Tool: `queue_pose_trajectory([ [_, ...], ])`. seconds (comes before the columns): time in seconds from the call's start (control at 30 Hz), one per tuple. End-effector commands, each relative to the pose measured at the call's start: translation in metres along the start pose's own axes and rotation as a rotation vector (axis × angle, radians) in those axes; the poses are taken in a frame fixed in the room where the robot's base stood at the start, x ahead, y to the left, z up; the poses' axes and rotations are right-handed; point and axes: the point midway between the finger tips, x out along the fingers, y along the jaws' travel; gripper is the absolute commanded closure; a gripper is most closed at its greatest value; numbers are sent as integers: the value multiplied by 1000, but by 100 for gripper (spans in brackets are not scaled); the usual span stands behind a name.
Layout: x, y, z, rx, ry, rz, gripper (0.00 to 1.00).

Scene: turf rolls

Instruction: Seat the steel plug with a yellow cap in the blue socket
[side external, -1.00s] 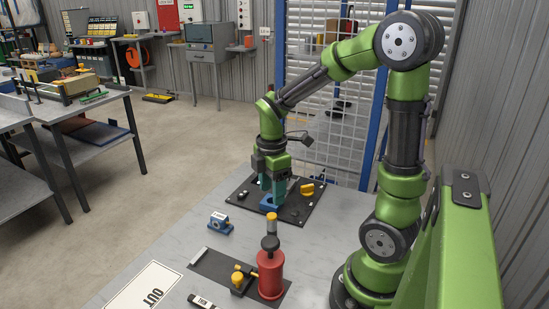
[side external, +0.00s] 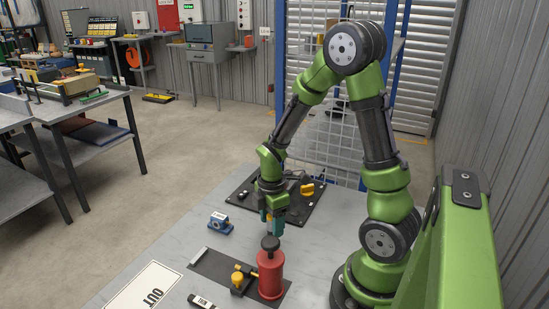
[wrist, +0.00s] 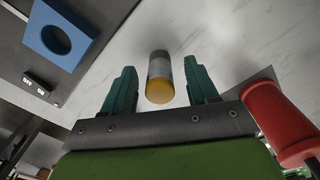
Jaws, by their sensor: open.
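The steel plug (wrist: 159,66) with a yellow cap (wrist: 160,93) stands between my two teal fingers in the wrist view, with a visible gap on each side. My gripper (wrist: 157,82) is open around it, cap end toward the wrist. In the side view my gripper (side external: 272,230) points down over the plug and mostly hides it. The blue socket (wrist: 49,42), a block with a round hole, sits on the dark board at the upper left of the wrist view. In the side view my gripper and wrist hide it.
A red cylinder (side external: 271,275) with a black knob stands close in front of my gripper; it also shows at right in the wrist view (wrist: 280,122). A small blue fixture (side external: 220,223) stands to the left. The dark board (side external: 311,207) carries a yellow part (side external: 307,190).

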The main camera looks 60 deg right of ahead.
Motion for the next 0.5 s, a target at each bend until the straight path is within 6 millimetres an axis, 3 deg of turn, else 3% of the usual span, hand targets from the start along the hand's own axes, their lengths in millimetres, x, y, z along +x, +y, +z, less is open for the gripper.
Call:
queue_pose_trajectory([
  [0.07,0,0,0,0,0,0,45],
  [0.4,-1,0,0,0,0,0,97],
  [0.5,-1,0,0,0,0,1,100],
])
